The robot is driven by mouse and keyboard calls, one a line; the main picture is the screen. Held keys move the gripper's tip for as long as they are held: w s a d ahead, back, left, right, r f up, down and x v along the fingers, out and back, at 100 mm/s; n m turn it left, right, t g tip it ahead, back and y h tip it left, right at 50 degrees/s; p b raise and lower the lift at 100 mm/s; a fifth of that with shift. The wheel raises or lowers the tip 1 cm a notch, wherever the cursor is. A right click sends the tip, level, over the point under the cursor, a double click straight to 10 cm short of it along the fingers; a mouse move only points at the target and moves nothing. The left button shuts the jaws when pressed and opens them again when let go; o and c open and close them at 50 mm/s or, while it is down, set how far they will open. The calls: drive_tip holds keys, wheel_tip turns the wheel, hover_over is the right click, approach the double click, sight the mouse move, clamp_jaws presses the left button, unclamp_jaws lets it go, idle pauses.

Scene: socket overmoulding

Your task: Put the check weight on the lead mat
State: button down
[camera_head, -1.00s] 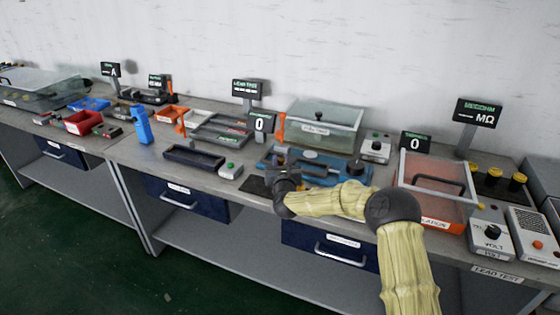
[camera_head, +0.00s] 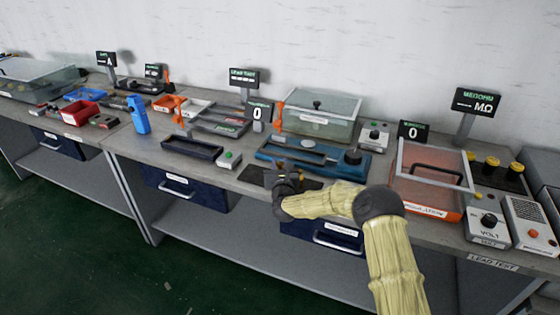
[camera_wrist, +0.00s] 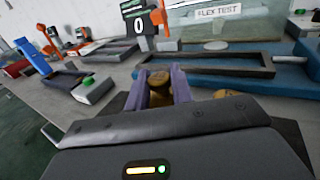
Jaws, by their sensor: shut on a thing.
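My gripper (camera_head: 281,170) is low over the front of the bench, in front of the blue fixture. In the wrist view its purple fingers (camera_wrist: 162,85) are shut on a brass-coloured check weight (camera_wrist: 159,80). The lead mat (camera_head: 252,175) is a dark sheet near the bench's front edge, partly covered by my gripper and arm. It also shows beside the wrist housing in the wrist view (camera_wrist: 114,105). I cannot tell whether the weight touches the mat. A second brass-coloured piece (camera_wrist: 220,94) shows just right of the fingers, partly hidden.
A blue fixture (camera_head: 275,152) stands behind my gripper. A dark tray (camera_head: 191,147) and a green-button box (camera_head: 230,160) lie to the left. A clear-lidded box (camera_head: 325,120) stands behind, and an orange box with a clear cover (camera_head: 425,212) to the right.

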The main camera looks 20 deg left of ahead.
drive_tip(key=shift+r, duration=0.25)
drive_tip(key=c, duration=1.2)
unclamp_jaws()
drive_tip(key=shift+f, duration=0.2)
drive_tip(key=shift+s, duration=0.1)
drive_tip(key=b+v, duration=0.1)
drive_tip(key=v, duration=1.1)
